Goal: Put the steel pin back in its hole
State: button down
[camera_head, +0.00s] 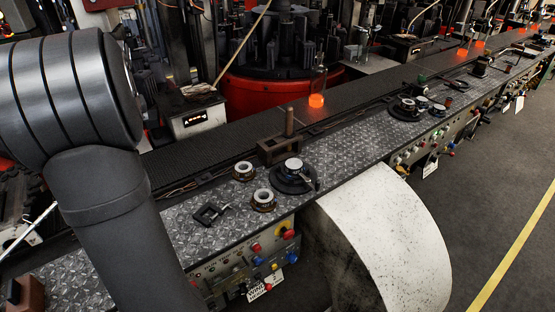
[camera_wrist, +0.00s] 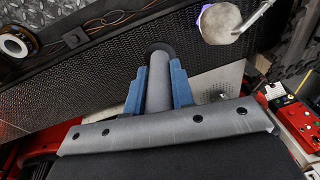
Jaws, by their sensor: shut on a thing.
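In the wrist view, my gripper (camera_wrist: 159,88) has two blue fingers shut on a plain grey cylindrical pin (camera_wrist: 159,82). The pin points away from the wrist, and its far end lies by a dark round shape (camera_wrist: 158,48) over the black mesh belt. I cannot tell whether that shape is the pin's end or something behind it. In the head view, my arm fills the left side and my gripper is not visible. A brown rectangular block (camera_head: 280,150) with an upright post (camera_head: 289,122) stands at the belt's edge. I cannot make out an empty hole.
The dark conveyor belt (camera_head: 215,145) runs diagonally and carries a glowing orange piece (camera_head: 316,100). The diamond-plate bench (camera_head: 345,150) holds ring-shaped parts (camera_head: 263,199) and a round black fixture (camera_head: 292,178). A red box (camera_wrist: 297,118) is at the wrist view's right.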

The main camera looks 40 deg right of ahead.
jog(key=s+d+r+m+g+h, duration=0.1)
jog(key=s+d+m, duration=0.2)
jog(key=d, duration=1.6)
jog(key=s+d+r+m, duration=0.1)
jog(key=s+d+m, duration=0.15)
jog(key=d, duration=1.75)
notch_tip(320, 180, down, 10)
jog(key=shift+s+d+f+m, duration=0.2)
jog(key=shift+s+d+m, duration=0.1)
jog(key=shift+m, duration=0.15)
jog(key=shift+f, duration=0.15)
jog(key=shift+f, duration=0.25)
jog(key=c, duration=1.7)
grip_release()
jog(key=shift+f, duration=0.1)
jog(key=o, duration=0.5)
jog(key=shift+c, duration=0.2)
